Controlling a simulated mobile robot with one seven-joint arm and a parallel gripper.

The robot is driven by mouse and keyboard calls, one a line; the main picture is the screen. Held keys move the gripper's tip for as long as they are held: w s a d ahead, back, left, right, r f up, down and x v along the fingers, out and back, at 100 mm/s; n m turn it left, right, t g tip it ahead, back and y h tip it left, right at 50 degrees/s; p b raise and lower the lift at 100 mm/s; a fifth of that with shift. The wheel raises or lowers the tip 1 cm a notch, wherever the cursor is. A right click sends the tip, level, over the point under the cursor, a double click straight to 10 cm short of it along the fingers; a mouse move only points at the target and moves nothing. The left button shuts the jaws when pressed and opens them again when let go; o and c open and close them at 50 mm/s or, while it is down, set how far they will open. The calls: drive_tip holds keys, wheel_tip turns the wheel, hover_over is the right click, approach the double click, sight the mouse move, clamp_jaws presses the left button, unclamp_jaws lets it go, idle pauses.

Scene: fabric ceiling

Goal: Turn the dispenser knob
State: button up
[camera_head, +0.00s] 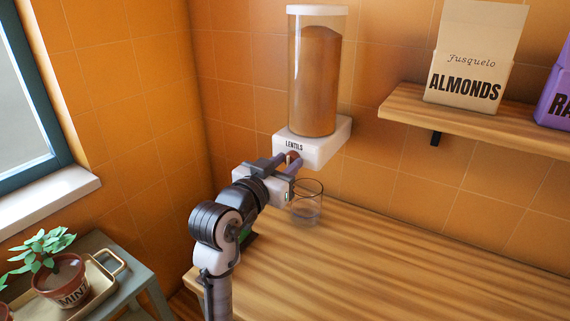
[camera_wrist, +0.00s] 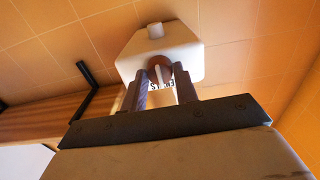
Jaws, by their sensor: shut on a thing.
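The lentils dispenser (camera_head: 318,78) hangs on the orange tiled wall, a clear cylinder filled with brown contents above a white base labelled LENTILS. Its brown round knob (camera_head: 293,155) is on the front of the base. My gripper (camera_head: 286,160) is at the front of the base, with its fingers shut on the knob. The fingers partly hide the knob. A clear glass (camera_head: 307,205) stands on the wooden counter below the dispenser.
The wooden counter (camera_head: 400,265) is otherwise clear. A wooden shelf (camera_head: 480,118) at right holds an almonds package (camera_head: 470,60) and a purple package (camera_head: 556,95). A potted plant (camera_head: 60,280) sits on a tray at lower left, below a window (camera_head: 25,110).

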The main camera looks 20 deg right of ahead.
drive_tip(key=shift+f+m+b, duration=0.1)
drive_tip(key=shift+m+b, duration=0.2)
drive_tip(key=shift+b, duration=0.15)
drive_tip(key=shift+c, duration=0.2)
drive_tip(key=shift+f+m+b, duration=0.1)
drive_tip(key=shift+m+b, duration=0.4)
drive_tip(key=shift+b, duration=0.2)
drive_tip(key=m+b, duration=0.2)
drive_tip(key=b, duration=0.1)
drive_tip(key=m+b, duration=0.4)
drive_tip(key=shift+m, duration=0.4)
drive_tip(key=m+b, duration=0.5)
drive_tip(key=shift+m+b, duration=1.2)
drive_tip(key=shift+m, duration=0.9)
